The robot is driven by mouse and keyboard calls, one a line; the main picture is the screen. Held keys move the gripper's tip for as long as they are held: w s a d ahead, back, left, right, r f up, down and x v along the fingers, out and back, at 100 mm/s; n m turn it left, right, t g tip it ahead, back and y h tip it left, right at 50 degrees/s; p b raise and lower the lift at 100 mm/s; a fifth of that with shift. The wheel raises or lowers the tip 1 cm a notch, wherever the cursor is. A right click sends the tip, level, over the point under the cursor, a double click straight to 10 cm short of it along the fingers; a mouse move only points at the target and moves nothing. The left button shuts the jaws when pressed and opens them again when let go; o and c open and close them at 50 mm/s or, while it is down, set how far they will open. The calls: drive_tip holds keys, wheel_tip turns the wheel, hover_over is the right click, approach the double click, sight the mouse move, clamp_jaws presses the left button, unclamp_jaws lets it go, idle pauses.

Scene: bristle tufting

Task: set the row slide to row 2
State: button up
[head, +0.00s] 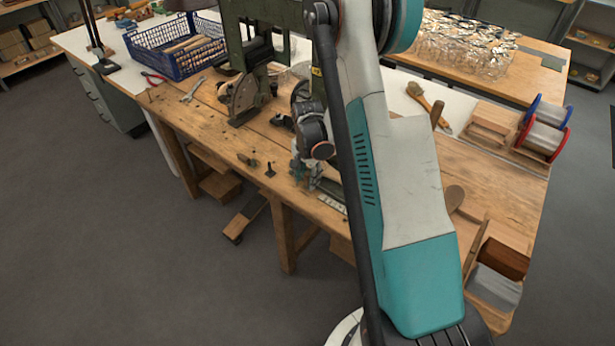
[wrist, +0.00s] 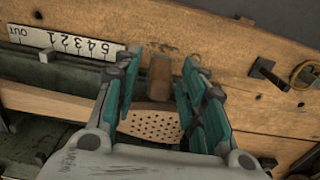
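A white scale strip (wrist: 65,42) marked OUT and 5 to 1 lies left of my gripper (wrist: 158,80) in the wrist view. A wooden block with rows of holes (wrist: 152,125) lies below the knob. I cannot tell whether knob and tab are one part. In the head view, the scale strip (head: 333,203) is beside my gripper (head: 304,172), which my arm partly hides.
A black lever (wrist: 268,73) and a brass-coloured ring (wrist: 304,75) are right of my gripper. Floor in front is clear.

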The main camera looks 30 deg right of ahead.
clamp_jaws()
drive_tip(key=shift+w+a+b, duration=0.35)
drive_tip(key=shift+w+b, duration=0.1)
drive_tip(key=shift+w, duration=0.45)
drive_tip(key=shift+o, duration=0.3)
unclamp_jaws()
drive_tip(key=shift+r, duration=0.1)
wheel_tip(320, 180, up, 12)
